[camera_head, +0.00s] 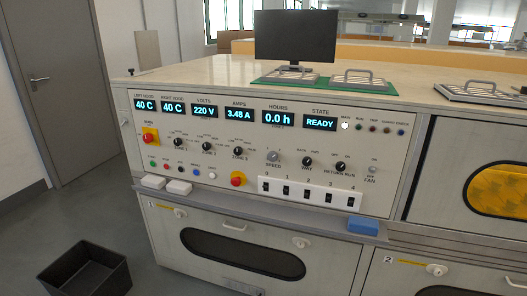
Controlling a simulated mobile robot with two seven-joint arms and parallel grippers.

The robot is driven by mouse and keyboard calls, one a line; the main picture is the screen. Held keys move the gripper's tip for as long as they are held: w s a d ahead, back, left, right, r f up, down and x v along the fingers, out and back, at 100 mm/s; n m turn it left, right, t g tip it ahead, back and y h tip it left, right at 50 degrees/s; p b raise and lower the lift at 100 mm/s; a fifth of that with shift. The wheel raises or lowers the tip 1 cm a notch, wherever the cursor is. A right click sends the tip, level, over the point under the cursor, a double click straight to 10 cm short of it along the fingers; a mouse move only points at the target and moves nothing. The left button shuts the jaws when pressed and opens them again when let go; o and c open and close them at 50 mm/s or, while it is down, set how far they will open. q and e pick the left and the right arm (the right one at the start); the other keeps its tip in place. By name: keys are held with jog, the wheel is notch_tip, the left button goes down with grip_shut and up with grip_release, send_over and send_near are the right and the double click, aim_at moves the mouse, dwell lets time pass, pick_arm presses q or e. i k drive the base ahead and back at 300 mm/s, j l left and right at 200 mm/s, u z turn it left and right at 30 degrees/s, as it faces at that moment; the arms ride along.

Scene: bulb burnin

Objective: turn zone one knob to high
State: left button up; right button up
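The zone one knob (178,142) is a small black rotary knob on the grey control panel (262,178). It is the leftmost of three similar knobs in a row, right of a red switch on a yellow plate. Small position labels surround it, too small to read. Its pointer direction is too small to tell. The zone two knob (207,146) and zone three knob (238,151) sit to its right. Neither of my grippers is in view, and nothing covers the knob.
The red and yellow switch (149,137) is close to the knob's left. A red emergency button (237,179) is below right. A narrow ledge below the panel holds white blocks (178,187) and a blue block (362,225). A black bin (86,270) stands on the floor, front left.

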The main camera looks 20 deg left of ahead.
aim_at(177, 142)
jog(key=i+j+u, duration=0.2)
jog(key=j, duration=0.35)
jog(key=i+j+u, duration=0.15)
jog(key=j, duration=0.35)
jog(key=i+j+u, duration=0.2)
jog(key=i+j, duration=0.2)
jog(key=i+j+u, duration=0.15)
jog(key=i+j, duration=0.15)
jog(key=j, duration=0.2)
